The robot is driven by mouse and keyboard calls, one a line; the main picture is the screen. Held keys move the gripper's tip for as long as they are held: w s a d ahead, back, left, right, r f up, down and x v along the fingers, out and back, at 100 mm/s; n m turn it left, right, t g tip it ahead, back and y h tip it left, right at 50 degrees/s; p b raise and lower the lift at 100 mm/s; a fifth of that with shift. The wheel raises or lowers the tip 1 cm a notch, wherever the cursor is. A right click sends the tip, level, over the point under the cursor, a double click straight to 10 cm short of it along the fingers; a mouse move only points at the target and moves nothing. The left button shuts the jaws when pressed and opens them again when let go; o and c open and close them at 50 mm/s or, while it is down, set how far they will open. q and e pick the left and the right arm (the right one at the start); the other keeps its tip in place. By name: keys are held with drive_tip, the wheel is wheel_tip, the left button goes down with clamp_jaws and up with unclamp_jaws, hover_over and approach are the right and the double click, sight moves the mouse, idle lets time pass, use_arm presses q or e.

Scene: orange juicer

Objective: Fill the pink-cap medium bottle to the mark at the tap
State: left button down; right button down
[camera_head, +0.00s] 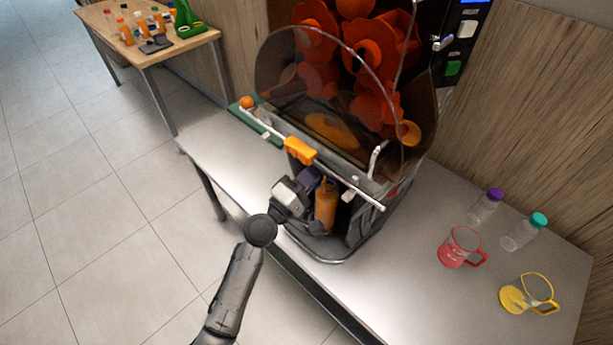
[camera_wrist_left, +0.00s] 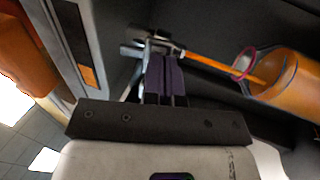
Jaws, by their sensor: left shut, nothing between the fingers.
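The bottle (camera_head: 325,207) stands upright under the juicer's tap and looks orange with juice over most of its height. In the left wrist view the bottle (camera_wrist_left: 290,88) has a pink ring at its open neck, and an orange stream (camera_wrist_left: 212,64) runs from the metal tap (camera_wrist_left: 150,42) into it. The fill mark cannot be made out. My left gripper (camera_head: 309,178) is shut and empty, beside the bottle's top at the tap. Its dark fingers (camera_wrist_left: 164,78) reach up to the tap and seem to touch it. My right gripper is out of view.
A wooden side table (camera_head: 190,42) holds several bottles.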

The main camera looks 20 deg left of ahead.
use_arm(q)
drive_tip(key=shift+s, duration=0.1)
drive_tip(key=b+v, duration=0.1)
drive_tip(key=v, duration=1.2)
drive_tip(key=shift+s+a+b, duration=0.3)
drive_tip(key=shift+s+b, duration=0.05)
drive_tip(key=shift+b, duration=0.05)
drive_tip(key=shift+r, duration=0.1)
